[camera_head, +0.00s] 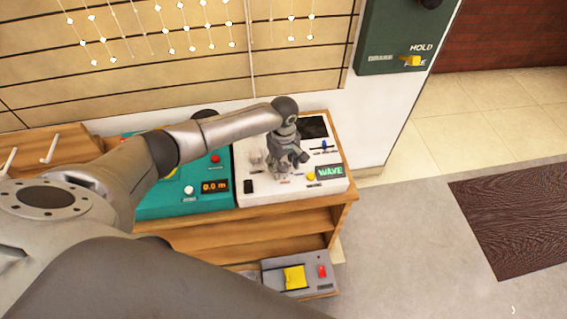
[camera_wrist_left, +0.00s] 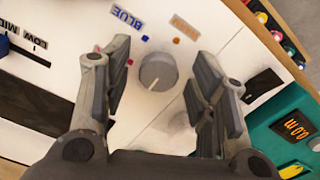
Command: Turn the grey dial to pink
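The grey dial (camera_wrist_left: 158,72) sits on a white panel (camera_wrist_left: 70,45) in the left wrist view. A pale line on its face points down and slightly left in that view. Around it are a blue dot by a "BLUE" label (camera_wrist_left: 127,18), an orange dot by an orange label (camera_wrist_left: 186,24), and a pink dot (camera_wrist_left: 130,62). My left gripper (camera_wrist_left: 165,85) is open, with one finger on each side of the dial and gaps between. In the head view my left gripper (camera_head: 287,165) is over the white console (camera_head: 290,193) and hides the dial. My right gripper is not in view.
The white console has a green "WAVE" display (camera_head: 330,171), a blue slider (camera_head: 324,145) and a black screen (camera_head: 313,127). A teal console (camera_head: 165,208) adjoins it on the left. Both stand on a wooden shelf unit (camera_head: 285,221). Open floor (camera_head: 410,220) lies to the right.

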